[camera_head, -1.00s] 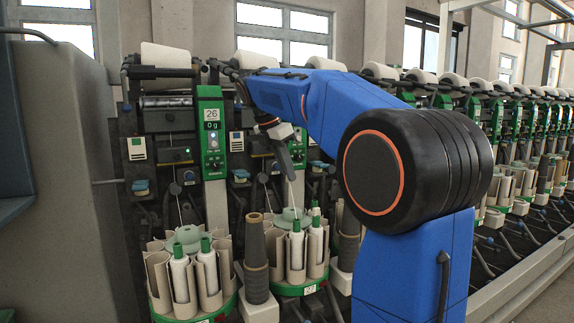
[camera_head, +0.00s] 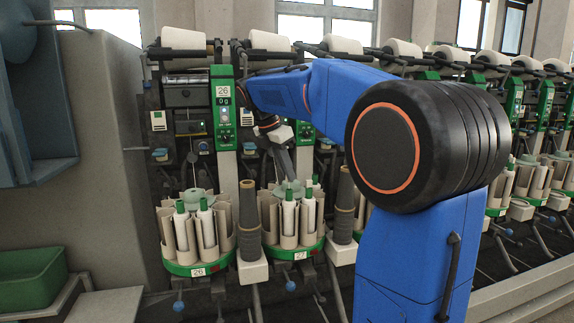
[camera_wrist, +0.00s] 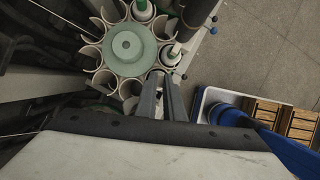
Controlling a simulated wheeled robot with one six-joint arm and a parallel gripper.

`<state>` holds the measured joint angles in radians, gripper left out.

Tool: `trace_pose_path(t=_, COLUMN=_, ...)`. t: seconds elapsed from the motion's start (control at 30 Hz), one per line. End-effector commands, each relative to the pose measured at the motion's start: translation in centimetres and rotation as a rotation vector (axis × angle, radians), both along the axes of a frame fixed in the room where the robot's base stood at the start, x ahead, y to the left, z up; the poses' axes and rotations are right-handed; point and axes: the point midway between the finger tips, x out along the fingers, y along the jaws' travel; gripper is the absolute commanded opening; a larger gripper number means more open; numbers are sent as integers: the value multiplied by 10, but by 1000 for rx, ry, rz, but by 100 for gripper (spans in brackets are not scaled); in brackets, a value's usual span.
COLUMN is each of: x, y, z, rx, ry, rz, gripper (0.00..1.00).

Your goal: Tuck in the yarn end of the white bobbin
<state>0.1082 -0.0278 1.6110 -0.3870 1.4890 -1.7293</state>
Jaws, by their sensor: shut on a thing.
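White bobbins with green tips stand in the round magazine numbered 27 (camera_head: 296,252); one white bobbin (camera_head: 288,218) shows at its front. In the wrist view a white bobbin (camera_wrist: 171,56) stands in a pocket just beyond my fingertips, and another bobbin (camera_wrist: 142,10) stands farther up. My gripper (camera_head: 288,174) points down over this magazine. In the wrist view my gripper (camera_wrist: 161,75) has its two dark fingers close together at the magazine's edge. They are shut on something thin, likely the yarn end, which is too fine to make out. The magazine's pale green hub (camera_wrist: 127,45) is left of the fingers.
Magazine 26 (camera_head: 198,266) with more bobbins stands to the left. Dark tapered tubes (camera_head: 249,218) stand upright beside the magazines. White cones (camera_head: 184,39) sit along the top. A green bin (camera_head: 30,280) is at lower left. The wrist view shows wooden crates (camera_wrist: 262,110) at right.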

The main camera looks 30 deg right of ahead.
Motion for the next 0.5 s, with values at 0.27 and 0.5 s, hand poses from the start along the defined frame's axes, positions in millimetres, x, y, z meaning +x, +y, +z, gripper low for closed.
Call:
trace_pose_path(t=0.27, x=0, y=0, z=-13, rx=0, ry=0, rz=0, gripper=0)
trace_pose_path(t=0.5, x=0, y=0, z=-13, rx=0, ry=0, rz=0, gripper=0)
